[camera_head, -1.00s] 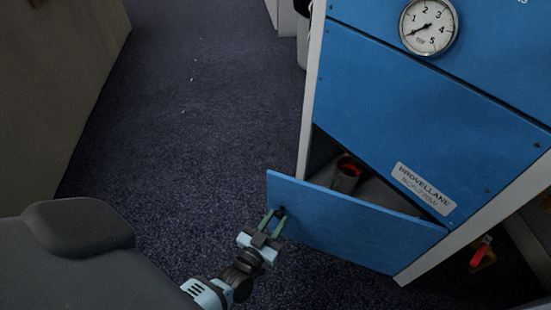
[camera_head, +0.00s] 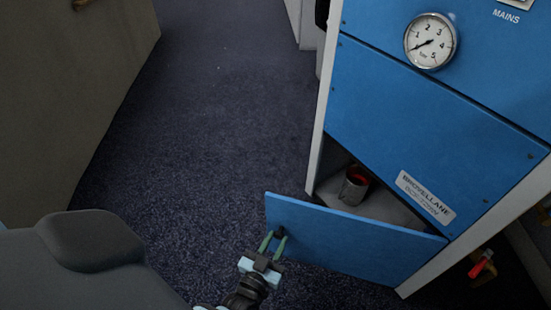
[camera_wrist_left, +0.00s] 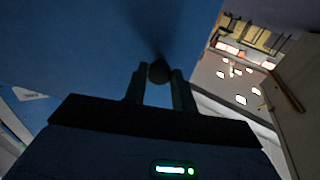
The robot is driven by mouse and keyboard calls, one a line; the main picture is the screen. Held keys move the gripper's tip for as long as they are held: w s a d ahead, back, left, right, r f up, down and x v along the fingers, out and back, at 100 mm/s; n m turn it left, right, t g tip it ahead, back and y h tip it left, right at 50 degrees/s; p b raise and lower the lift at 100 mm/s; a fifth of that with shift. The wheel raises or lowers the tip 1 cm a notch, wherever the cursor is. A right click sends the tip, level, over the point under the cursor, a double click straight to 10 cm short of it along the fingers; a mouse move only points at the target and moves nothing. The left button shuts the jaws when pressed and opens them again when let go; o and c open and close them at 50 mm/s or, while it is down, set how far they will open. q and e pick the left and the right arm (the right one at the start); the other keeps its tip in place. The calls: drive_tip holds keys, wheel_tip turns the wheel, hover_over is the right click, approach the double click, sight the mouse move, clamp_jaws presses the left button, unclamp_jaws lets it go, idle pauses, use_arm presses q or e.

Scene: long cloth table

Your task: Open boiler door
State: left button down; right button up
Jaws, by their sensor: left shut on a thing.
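The boiler door (camera_head: 350,243) is a blue panel at the bottom of the blue boiler cabinet (camera_head: 425,130). It stands ajar, swung out at its left edge, with a wedge-shaped gap above and behind it. My left gripper (camera_head: 273,243) is shut on the dark round door knob (camera_head: 280,232) near the door's left edge. In the left wrist view the knob (camera_wrist_left: 159,72) sits between the two fingers (camera_wrist_left: 160,88), against the blue door face. Inside the opening a grey cylindrical fitting with a red inside (camera_head: 354,186) shows. My right gripper is not in view.
A round pressure gauge (camera_head: 430,41) and a name label (camera_head: 424,197) are on the cabinet front. A red-handled valve (camera_head: 482,263) is low at the right. A grey-brown block (camera_head: 70,90) stands at the left. Dark carpet (camera_head: 210,130) between them is clear.

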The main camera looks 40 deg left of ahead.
use_arm(q)
drive_tip(key=c, duration=1.1)
unclamp_jaws()
drive_tip(key=shift+c, duration=0.2)
drive_tip(key=shift+s, duration=0.1)
